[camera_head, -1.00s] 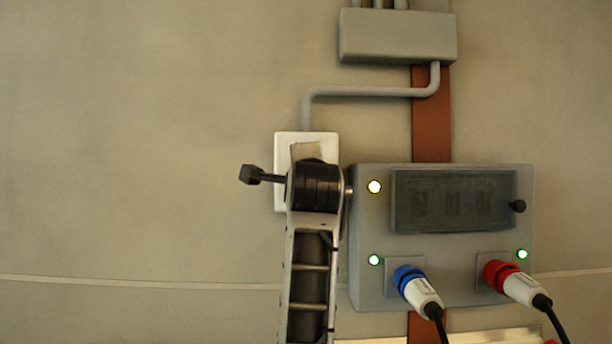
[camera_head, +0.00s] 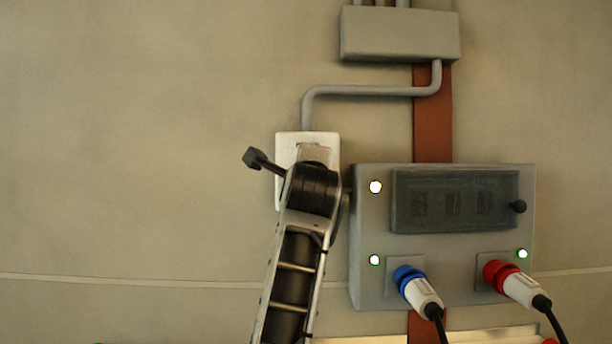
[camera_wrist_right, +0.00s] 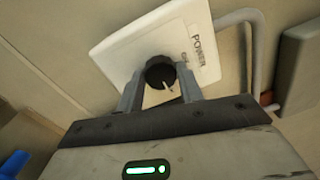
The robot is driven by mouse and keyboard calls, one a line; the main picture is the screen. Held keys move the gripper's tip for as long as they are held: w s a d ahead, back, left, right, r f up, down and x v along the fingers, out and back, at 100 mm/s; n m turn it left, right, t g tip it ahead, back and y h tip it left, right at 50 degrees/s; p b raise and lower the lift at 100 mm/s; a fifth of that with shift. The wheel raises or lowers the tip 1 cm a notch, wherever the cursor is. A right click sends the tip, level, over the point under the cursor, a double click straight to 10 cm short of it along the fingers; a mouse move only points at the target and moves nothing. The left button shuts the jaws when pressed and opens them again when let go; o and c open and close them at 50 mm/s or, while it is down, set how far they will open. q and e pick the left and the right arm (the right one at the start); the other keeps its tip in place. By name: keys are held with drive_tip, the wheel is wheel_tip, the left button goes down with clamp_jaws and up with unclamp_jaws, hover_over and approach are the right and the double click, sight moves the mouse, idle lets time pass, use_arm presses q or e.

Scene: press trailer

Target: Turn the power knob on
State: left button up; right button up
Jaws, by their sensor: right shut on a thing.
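The power knob (camera_wrist_right: 160,73) is a round black knob with a white pointer line, on a white wall plate. The plate (camera_wrist_right: 118,47) carries the word POWER and a smaller label partly hidden by a finger. My right gripper (camera_wrist_right: 158,84) has its two grey fingers on either side of the knob, shut on it. In the head view the plate (camera_head: 286,150) shows behind my right arm, which hides the knob and the fingers. My left gripper is in neither view.
A grey power box (camera_head: 370,230) stands just right of the plate, with lit lamps, a blue plug (camera_head: 410,281) and a red plug (camera_head: 502,274). A grey conduit (camera_head: 370,91) runs above, up to a junction box (camera_head: 400,35). The wall at left is clear.

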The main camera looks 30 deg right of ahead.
drive_tip(key=shift+f, duration=0.15)
drive_tip(key=o, duration=0.9)
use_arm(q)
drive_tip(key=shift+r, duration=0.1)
use_arm(e)
drive_tip(key=shift+o, duration=0.4)
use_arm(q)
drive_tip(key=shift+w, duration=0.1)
use_arm(e)
drive_tip(key=shift+s, duration=0.1)
use_arm(q)
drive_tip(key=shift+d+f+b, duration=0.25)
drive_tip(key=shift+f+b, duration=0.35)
drive_tip(key=shift+b, duration=0.95)
use_arm(e)
drive_tip(key=r+v, duration=0.1)
drive_tip(key=v, duration=1.4)
drive_tip(key=shift+s+a+f, duration=0.2)
drive_tip(key=shift+s+f, duration=0.2)
